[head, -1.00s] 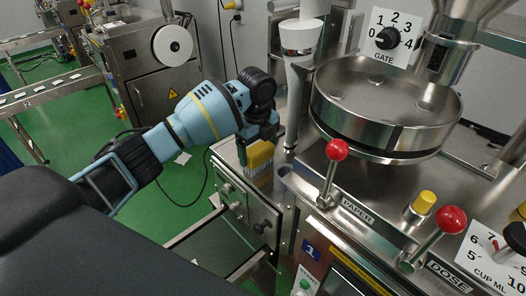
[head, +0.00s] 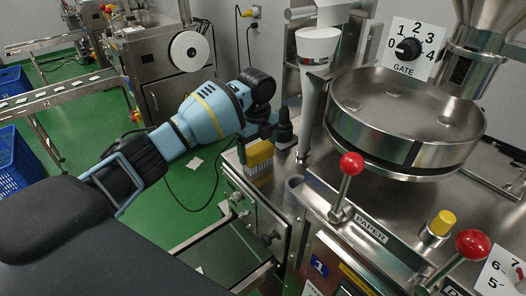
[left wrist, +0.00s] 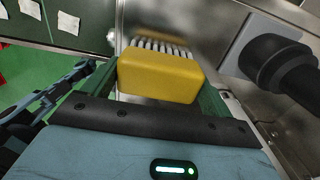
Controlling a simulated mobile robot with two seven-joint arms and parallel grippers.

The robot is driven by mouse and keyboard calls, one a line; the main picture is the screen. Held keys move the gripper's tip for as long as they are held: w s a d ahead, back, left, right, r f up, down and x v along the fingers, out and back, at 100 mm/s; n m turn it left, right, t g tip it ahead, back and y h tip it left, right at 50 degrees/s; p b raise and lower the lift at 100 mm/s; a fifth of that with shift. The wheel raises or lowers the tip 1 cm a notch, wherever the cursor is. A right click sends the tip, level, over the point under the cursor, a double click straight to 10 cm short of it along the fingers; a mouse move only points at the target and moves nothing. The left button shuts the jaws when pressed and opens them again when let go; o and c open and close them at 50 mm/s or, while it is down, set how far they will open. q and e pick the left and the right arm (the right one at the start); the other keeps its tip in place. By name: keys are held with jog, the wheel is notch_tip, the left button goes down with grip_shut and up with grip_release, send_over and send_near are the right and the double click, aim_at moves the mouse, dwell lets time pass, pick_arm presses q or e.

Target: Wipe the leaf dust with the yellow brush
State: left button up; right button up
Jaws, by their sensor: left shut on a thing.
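The yellow brush (head: 259,153) has a yellow block and pale bristles that point down toward the steel machine top (head: 291,172). It also shows in the left wrist view (left wrist: 160,76), held between the fingers. My left gripper (head: 248,145) is shut on the brush, just above the left edge of the machine top. I cannot tell whether the bristles touch the steel. I cannot make out any leaf dust on the surface. My right gripper is not in view.
A dark bottle-like object (head: 285,128) stands just right of the brush. A white-topped tube (head: 316,60) and a round steel pan (head: 404,118) stand further right. A red-knobbed lever (head: 351,164) rises in front. Blue crates (head: 14,150) stand at far left.

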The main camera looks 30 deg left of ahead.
pick_arm(q)
jog(key=shift+a+f, duration=0.1)
jog(key=shift+a, duration=0.05)
jog(key=shift+w+a+b, duration=0.2)
jog(key=shift+w+a, duration=0.1)
jog(key=shift+a, duration=0.35)
jog(key=shift+w+a+b, duration=0.15)
jog(key=shift+w+a, duration=0.15)
jog(key=shift+a, duration=0.35)
jog(key=shift+w+a, duration=0.2)
jog(key=shift+a, duration=0.3)
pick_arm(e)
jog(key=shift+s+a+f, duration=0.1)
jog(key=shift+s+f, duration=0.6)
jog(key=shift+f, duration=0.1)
pick_arm(q)
jog(key=shift+r, duration=0.25)
notch_tip(320, 180, up, 6)
jog(key=p, duration=0.1)
jog(key=shift+p, duration=0.3)
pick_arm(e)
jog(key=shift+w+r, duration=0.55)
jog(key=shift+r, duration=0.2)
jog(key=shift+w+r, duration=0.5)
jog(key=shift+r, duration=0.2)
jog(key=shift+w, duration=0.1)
